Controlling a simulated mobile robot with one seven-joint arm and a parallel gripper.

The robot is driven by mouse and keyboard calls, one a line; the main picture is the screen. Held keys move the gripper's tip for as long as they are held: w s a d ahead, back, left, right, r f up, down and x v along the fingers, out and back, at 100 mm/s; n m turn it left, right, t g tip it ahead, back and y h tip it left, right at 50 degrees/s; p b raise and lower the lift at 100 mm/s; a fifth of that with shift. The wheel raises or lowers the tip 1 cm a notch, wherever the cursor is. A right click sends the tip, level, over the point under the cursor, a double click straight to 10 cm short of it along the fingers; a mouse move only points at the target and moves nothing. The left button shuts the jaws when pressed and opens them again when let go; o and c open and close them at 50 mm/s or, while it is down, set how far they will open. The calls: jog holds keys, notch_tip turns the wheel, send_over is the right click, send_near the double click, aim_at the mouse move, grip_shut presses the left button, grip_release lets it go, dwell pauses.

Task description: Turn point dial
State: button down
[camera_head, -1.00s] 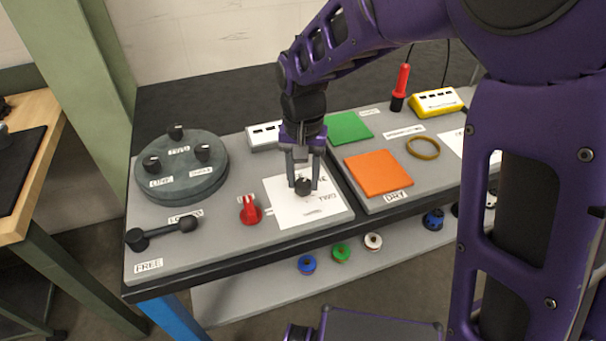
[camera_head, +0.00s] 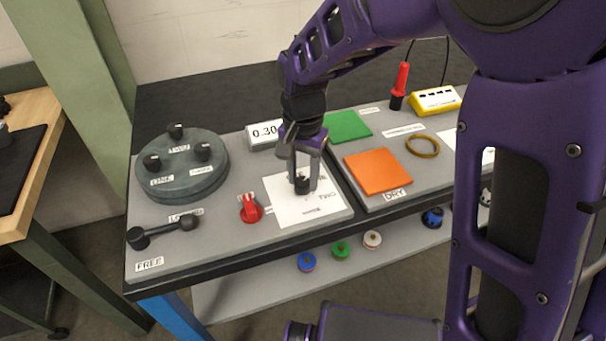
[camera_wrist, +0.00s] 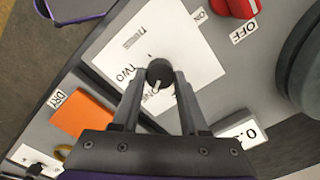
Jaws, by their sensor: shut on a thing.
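The point dial is a small black knob (camera_wrist: 160,72) with a pale pointer mark, on a white card (camera_head: 287,213) with printed labels, among them "TWO" and a partly hidden "ONE". My gripper (camera_head: 303,184) reaches down over the card and is shut on the knob. In the wrist view the two fingers (camera_wrist: 158,90) stand on either side of it. The pale mark points toward the gripper's palm, roughly toward the "ONE" label. A small display (camera_head: 264,134) behind the card reads about 0.30; part of it also shows in the wrist view (camera_wrist: 241,135).
A red switch (camera_head: 250,209) stands left of the card. A round grey base (camera_head: 180,190) with several black knobs and a black lever (camera_head: 160,233) are farther left. Orange (camera_head: 377,171) and green (camera_head: 346,126) pads lie to the right. Spools sit on the shelf below.

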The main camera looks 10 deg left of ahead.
aim_at(304, 180)
jog(key=shift+c, duration=2.2)
grip_release()
notch_tip(304, 180, up, 17)
jog(key=p, duration=0.3)
jog(key=shift+r, duration=0.2)
